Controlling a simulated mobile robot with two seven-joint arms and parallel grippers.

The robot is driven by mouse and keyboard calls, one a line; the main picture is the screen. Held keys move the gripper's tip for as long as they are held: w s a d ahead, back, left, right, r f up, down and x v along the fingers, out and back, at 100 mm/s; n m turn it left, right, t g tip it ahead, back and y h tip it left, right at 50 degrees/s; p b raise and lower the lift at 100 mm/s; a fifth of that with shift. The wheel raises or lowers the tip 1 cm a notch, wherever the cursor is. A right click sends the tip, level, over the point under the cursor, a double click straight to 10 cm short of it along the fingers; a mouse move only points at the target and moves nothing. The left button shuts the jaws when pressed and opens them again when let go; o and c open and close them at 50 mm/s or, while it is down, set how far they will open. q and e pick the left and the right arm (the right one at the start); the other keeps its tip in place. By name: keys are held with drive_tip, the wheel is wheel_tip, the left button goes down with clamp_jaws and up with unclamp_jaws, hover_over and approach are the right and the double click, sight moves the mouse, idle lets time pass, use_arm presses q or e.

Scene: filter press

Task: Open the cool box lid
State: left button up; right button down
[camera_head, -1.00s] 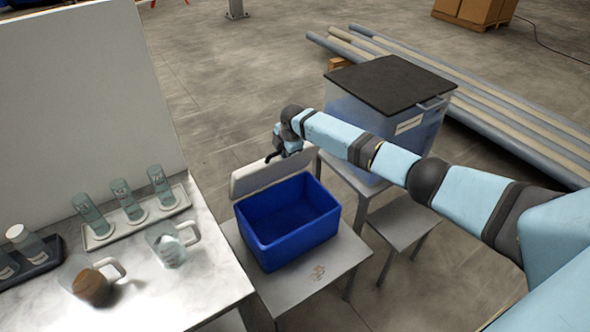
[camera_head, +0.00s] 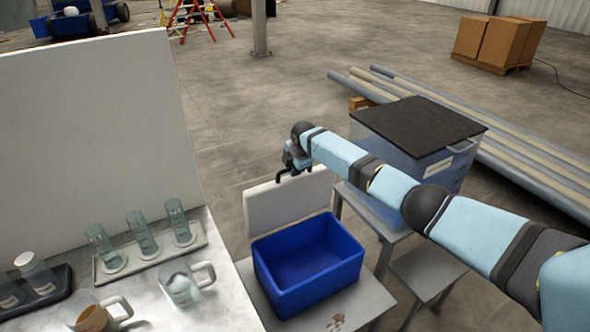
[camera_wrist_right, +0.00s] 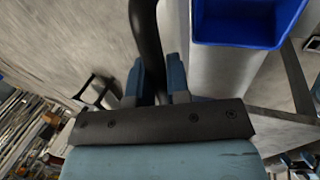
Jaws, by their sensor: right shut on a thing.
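The blue cool box (camera_head: 308,270) stands on a small grey table, its inside showing and empty. Its white lid (camera_head: 288,205) stands roughly upright along the box's back edge. My right gripper (camera_head: 292,170) is at the lid's top edge, shut on a dark handle (camera_head: 281,177). In the right wrist view, the gripper's blue fingers (camera_wrist_right: 160,80) close around this dark curved handle (camera_wrist_right: 147,40). The blue box (camera_wrist_right: 245,18) shows there at the top right, beside the pale lid (camera_wrist_right: 215,65). My left gripper is not in view.
A lab bench (camera_head: 225,295) with a tube rack (camera_head: 150,258), glass tubes and mugs is at left, before a white panel (camera_head: 100,130). A large black-lidded bin (camera_head: 415,125) stands at right behind my arm. Long pipes (camera_head: 530,170) lie beyond it.

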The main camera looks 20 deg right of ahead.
drive_tip(key=shift+f, duration=0.1)
drive_tip(key=c, duration=1.1)
unclamp_jaws()
drive_tip(key=v, duration=1.3)
drive_tip(key=shift+r+b, duration=0.3)
drive_tip(key=shift+r, duration=0.1)
